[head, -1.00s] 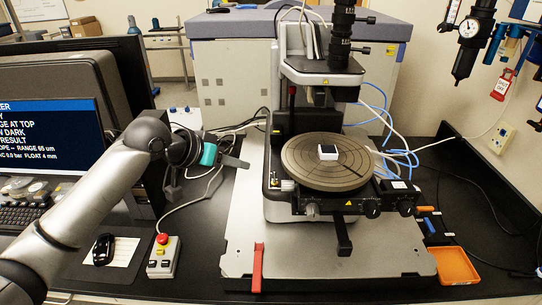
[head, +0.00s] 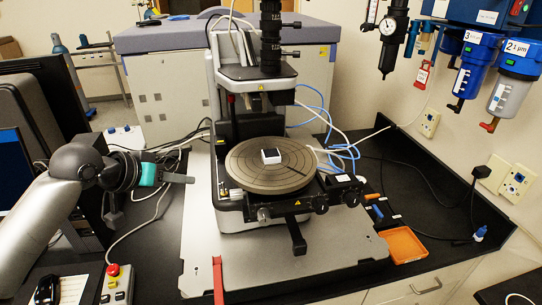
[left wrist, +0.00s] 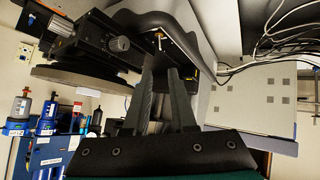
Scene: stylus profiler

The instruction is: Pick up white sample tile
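The white sample tile (head: 270,157) lies near the middle of the round, grooved stage (head: 245,178) of the profiler in the head view. A dark patch shows next to it. My left gripper (head: 183,179) is left of the stage, apart from it, and empty. In the left wrist view its two fingers (left wrist: 163,95) stand apart with a gap between them. My right gripper is not in view.
The profiler column (head: 270,40) rises behind the stage, with its head overhanging. A red lever (head: 218,280) stands at the base plate's front. An orange tray (head: 404,245) lies right, and a red-button box (head: 117,283) lies front left. Blue tubes and cables run behind the stage.

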